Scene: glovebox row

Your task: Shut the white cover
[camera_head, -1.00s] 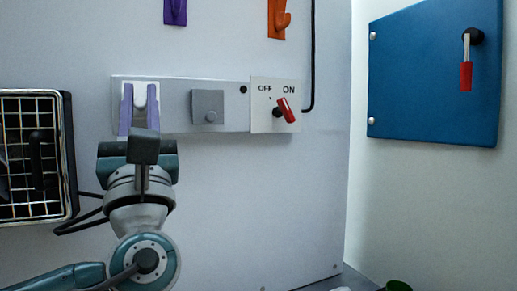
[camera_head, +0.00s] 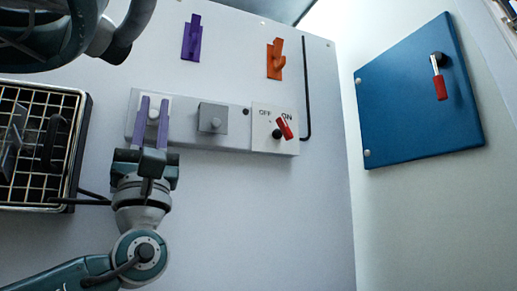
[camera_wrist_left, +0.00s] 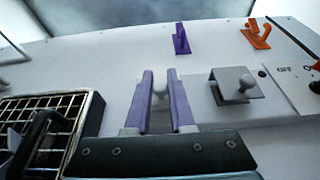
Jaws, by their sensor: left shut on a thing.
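The white cover (camera_head: 154,101) is at the left end of a light grey strip on the wall, with a small pale knob on its front. My left gripper (camera_head: 153,108) comes from below, and its two purple fingers stand on either side of the knob, shut on it. The fingers hide the cover's sides and my gripper body hides what lies below. In the left wrist view the two fingers (camera_wrist_left: 161,82) point up and away, with a pale patch between them. I cannot tell how far the cover is open. My right gripper is not seen.
Right of the white cover are a grey cover (camera_head: 212,118) with a knob and an OFF/ON switch (camera_head: 281,128) with a red handle. A black-framed grille (camera_head: 84,130) is at left. Purple (camera_head: 191,40) and orange (camera_head: 275,60) hooks are above. A blue panel (camera_head: 418,100) is at right.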

